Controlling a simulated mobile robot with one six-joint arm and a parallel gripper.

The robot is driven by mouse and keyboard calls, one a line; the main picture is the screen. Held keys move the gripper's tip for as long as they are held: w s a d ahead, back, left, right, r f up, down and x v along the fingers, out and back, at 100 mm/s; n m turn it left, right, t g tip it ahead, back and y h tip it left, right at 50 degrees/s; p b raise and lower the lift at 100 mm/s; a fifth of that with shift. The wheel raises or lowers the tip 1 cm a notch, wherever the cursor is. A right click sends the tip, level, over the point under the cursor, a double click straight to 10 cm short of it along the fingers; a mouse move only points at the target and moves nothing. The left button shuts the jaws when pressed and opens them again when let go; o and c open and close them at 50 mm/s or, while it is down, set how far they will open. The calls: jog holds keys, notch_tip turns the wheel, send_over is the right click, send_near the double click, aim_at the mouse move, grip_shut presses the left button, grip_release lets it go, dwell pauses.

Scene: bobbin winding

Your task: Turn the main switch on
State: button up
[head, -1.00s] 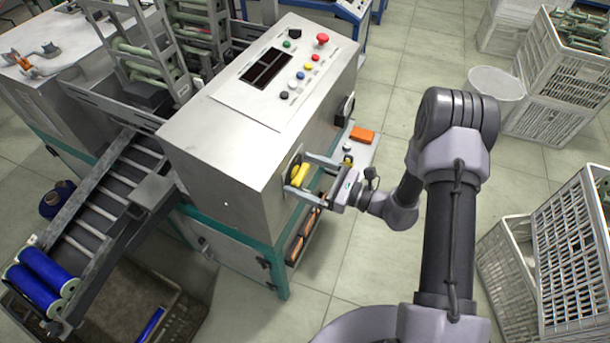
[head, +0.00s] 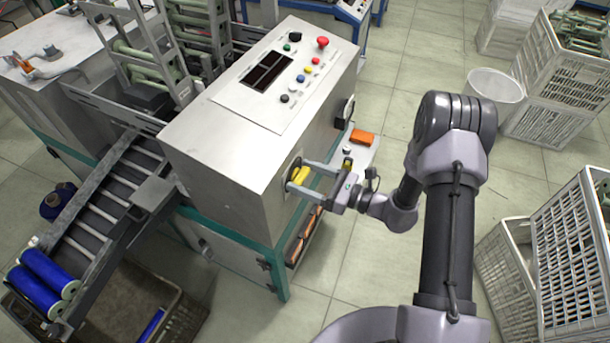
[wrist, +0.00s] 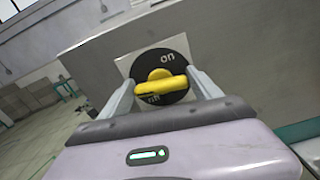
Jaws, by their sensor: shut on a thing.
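The main switch is a yellow bar handle (wrist: 160,87) on a black round dial (wrist: 176,68) with white lettering. The dial sits on a pale square plate on the side of the grey machine cabinet. "on" shows at the dial's upper right in the wrist view, and partly hidden lettering shows at the lower left, by the handle's left end. In the head view the yellow handle (head: 300,175) shows between the fingers. My gripper (head: 297,178) is shut on the handle, with one finger at each end. Its fingers also show in the wrist view (wrist: 161,86).
The cabinet top (head: 235,97) carries a panel with coloured buttons and a red mushroom button (head: 322,42). A small shelf with an orange block (head: 362,136) is just beyond my gripper. White crates (head: 560,240) stand at the right. Open floor lies between them and the cabinet.

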jog(key=m+p, duration=0.1)
jog(key=m, duration=0.2)
jog(key=shift+m, duration=0.3)
jog(key=m+p, duration=0.1)
jog(key=m, duration=0.3)
jog(key=shift+w+d+p, duration=0.1)
jog(key=shift+w+p, duration=0.05)
jog(key=shift+p, duration=0.25)
jog(key=m+p, duration=0.1)
jog(key=m, duration=0.3)
jog(key=shift+f+m, duration=0.15)
jog(key=shift+m, duration=0.25)
jog(key=shift+f+m+p, duration=0.15)
jog(key=shift+m+p, duration=0.3)
jog(key=shift+m, duration=1.55)
jog(key=o, duration=1.4)
